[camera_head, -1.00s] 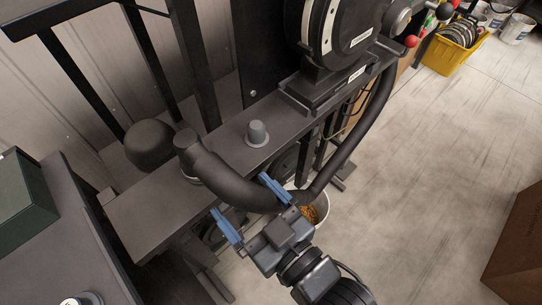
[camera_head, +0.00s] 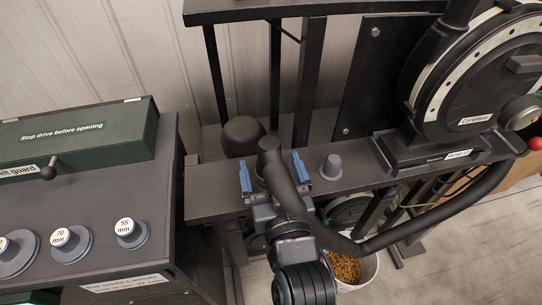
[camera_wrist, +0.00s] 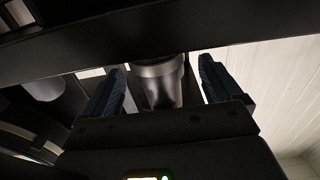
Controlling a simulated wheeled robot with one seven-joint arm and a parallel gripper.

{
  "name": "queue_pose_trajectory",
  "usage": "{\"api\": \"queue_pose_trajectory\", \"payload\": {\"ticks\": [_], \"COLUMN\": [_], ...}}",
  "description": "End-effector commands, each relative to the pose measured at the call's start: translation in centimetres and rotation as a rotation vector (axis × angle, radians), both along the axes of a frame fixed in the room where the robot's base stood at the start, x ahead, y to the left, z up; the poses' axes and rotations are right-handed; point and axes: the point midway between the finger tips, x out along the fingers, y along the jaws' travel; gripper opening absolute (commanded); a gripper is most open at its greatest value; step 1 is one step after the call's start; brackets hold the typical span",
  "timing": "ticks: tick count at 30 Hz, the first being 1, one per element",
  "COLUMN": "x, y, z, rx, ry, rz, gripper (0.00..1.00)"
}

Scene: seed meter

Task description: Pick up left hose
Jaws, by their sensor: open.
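The left hose is a thick black hose (camera_head: 284,187). Its upper end lies above the dark beam, and it bends down and then sweeps right toward the round meter housing. My gripper (camera_head: 272,173) is open, with one blue finger on each side of the hose near its upper end. Contact cannot be told. In the wrist view, my open gripper (camera_wrist: 160,85) has a grey metallic cylinder (camera_wrist: 160,82) between its fingers, below a dark beam. Whether this cylinder belongs to the hose is unclear.
A grey capped knob (camera_head: 331,167) stands on the beam (camera_head: 220,204) close right of my gripper. A dark dome (camera_head: 242,136) is behind. A bucket of yellow grain (camera_head: 367,272) stands below. A bench with round discs (camera_head: 72,243) is at left.

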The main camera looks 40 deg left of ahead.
Motion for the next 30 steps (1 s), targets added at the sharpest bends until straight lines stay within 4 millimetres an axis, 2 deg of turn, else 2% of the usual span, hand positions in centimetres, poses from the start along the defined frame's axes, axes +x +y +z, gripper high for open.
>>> {"api": "queue_pose_trajectory", "payload": {"ticks": [4,12,30], "x": [0.86,0.94,0.92], "y": [0.92,0.97,0.95], "z": [0.01,-0.07,-0.07], "rx": [0.002,0.001,0.001], "ry": [0.001,0.001,0.001], "rz": [-0.001,-0.001,-0.001], "gripper": [0.92,0.90,0.33]}}
